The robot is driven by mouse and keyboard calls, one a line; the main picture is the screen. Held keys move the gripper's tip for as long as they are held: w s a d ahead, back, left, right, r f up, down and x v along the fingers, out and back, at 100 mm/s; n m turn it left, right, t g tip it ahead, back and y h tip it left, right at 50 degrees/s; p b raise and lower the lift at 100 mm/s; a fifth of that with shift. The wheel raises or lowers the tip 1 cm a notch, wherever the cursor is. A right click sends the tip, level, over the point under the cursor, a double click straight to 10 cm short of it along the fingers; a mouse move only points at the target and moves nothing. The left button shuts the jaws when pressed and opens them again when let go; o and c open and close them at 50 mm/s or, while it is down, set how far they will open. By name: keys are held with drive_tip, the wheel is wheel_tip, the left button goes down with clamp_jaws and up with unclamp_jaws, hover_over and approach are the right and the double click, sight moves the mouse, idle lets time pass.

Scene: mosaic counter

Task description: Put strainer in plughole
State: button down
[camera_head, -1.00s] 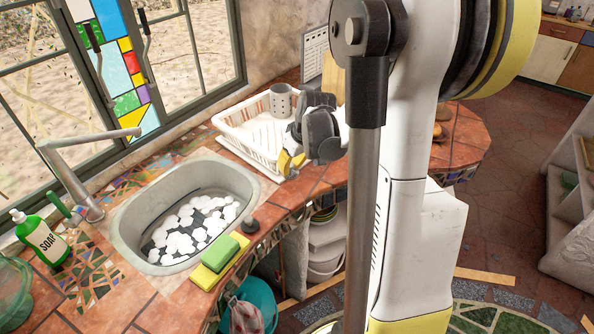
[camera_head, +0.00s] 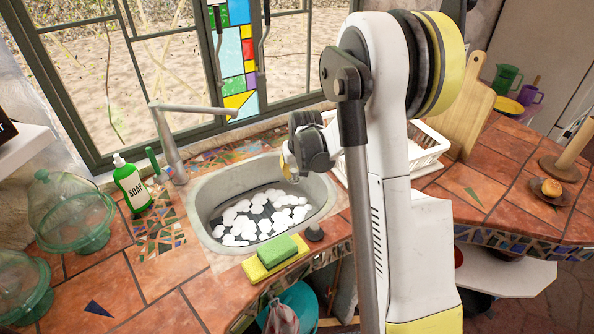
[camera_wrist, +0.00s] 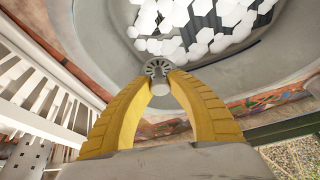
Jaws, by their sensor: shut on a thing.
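My gripper (camera_wrist: 160,80) is shut on the strainer (camera_wrist: 158,67), a small round metal piece with slots, held between the tips of its yellow fingers in the wrist view. In the head view my gripper (camera_head: 289,165) is over the right rim of the sink; the strainer cannot be made out there. The grey oval sink (camera_head: 222,184) is set in the tiled counter. White hexagonal pieces (camera_head: 238,222) cover much of its dark bottom, also seen in the wrist view (camera_wrist: 190,25). I cannot make out the plughole.
A faucet (camera_head: 172,150) and soap bottle (camera_head: 131,184) stand left of the sink. A green and yellow sponge pair (camera_head: 276,253) and a dark round piece (camera_head: 314,232) lie at its front rim. A white dish rack (camera_head: 425,150) stands to the right. Glass domes (camera_head: 60,200) are far left.

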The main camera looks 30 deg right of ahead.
drive_tip(key=b, duration=0.9)
hover_over(293, 212)
drive_tip(key=s, duration=0.2)
wheel_tip(293, 212, down, 15)
drive_tip(key=shift+w+a+r, duration=0.1)
drive_tip(key=shift+a, duration=0.05)
drive_tip(key=shift+f+b, duration=0.75)
drive_tip(key=shift+f+b, duration=0.25)
drive_tip(key=shift+b, duration=0.35)
drive_tip(key=shift+f+b, duration=0.3)
drive_tip(key=shift+f, duration=0.05)
drive_tip(key=shift+f+b, duration=0.2)
drive_tip(key=shift+b, duration=0.1)
idle(0.6)
drive_tip(key=c, duration=0.7)
unclamp_jaws()
drive_tip(key=shift+c, duration=0.2)
